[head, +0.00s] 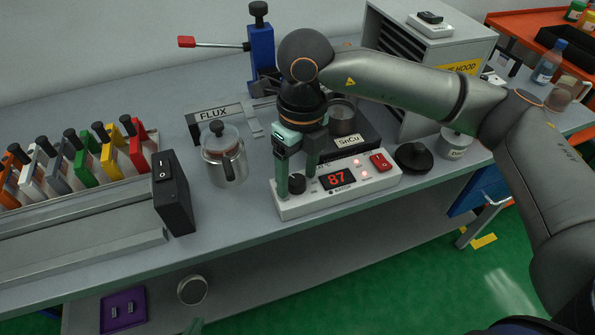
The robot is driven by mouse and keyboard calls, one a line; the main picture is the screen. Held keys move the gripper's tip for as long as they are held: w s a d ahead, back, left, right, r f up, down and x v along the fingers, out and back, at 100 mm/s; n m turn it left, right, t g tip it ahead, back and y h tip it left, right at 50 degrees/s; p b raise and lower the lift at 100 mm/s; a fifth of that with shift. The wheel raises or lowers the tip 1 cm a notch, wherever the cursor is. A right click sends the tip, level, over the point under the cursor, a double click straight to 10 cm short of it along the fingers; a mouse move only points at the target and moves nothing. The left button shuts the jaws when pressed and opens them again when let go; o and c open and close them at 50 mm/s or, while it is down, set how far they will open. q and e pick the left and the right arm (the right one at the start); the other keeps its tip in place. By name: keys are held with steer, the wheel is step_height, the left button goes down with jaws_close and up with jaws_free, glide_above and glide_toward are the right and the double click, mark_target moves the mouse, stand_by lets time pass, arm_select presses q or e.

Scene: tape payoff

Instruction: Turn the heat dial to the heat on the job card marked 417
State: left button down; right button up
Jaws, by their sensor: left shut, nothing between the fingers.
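The heat dial (297,183) is a dark round knob at the left end of a white control unit (365,186). The unit's red display (337,179) reads 87. My right gripper (297,187) points down over the dial, one green finger on each side of it. The gaps are too small to tell whether the fingers press on it. No job card marked 417 is readable in this view.
A metal flux pot (223,158) and a black switch box (174,193) stand left of the unit. A black SnCu block (352,146) is behind it. A black round knob-like stand (413,157) is to the right. Coloured clamps line the left bench.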

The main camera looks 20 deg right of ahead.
mark_target(301, 177)
steer(key=shift+r, duration=0.1)
step_height(301, 177, up, 12)
steer(key=shift+d+r, duration=0.15)
steer(key=shift+d, duration=0.2)
steer(key=shift+w, duration=0.1)
stand_by(0.5)
